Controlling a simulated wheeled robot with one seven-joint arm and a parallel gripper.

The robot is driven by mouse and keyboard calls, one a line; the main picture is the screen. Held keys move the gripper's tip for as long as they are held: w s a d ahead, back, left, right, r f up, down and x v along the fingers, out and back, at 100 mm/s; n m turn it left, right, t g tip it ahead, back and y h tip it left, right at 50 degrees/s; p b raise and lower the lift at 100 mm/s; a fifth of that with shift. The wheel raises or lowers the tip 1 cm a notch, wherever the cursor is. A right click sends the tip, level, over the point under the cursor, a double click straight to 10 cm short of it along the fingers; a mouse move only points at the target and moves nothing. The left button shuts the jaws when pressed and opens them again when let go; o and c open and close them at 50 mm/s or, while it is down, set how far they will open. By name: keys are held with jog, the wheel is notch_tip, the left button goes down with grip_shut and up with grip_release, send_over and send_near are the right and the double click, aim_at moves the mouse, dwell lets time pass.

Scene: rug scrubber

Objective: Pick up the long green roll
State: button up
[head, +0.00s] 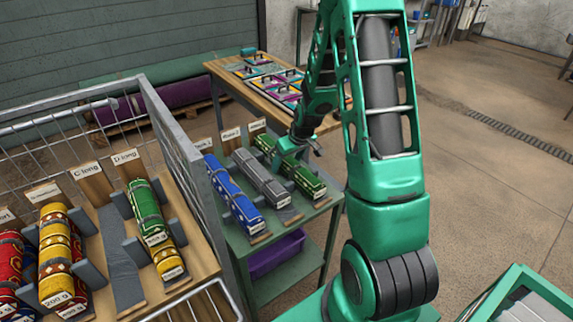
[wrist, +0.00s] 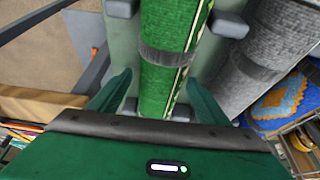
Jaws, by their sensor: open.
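A green patterned roll (head: 308,183) with grey bands lies on the right of a small green cart's top, its upper part partly behind my gripper. My gripper (head: 302,148) is over that part. In the wrist view the roll (wrist: 156,88) runs upward between my two open fingers (wrist: 160,92), one on each side, with no clear contact. Another green roll (head: 146,208) lies in the wire-sided rack at the left, in line with a yellow roll, near a sign reading "D long".
A grey roll (head: 262,178) and a blue roll (head: 231,194) lie beside the green one on the cart (head: 300,218). A wire cage wall (head: 178,150) stands close left of the cart. A wooden table (head: 222,72) with flat samples is behind. Open floor lies right.

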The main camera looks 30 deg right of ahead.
jog(key=c, duration=1.4)
jog(key=shift+r, duration=0.15)
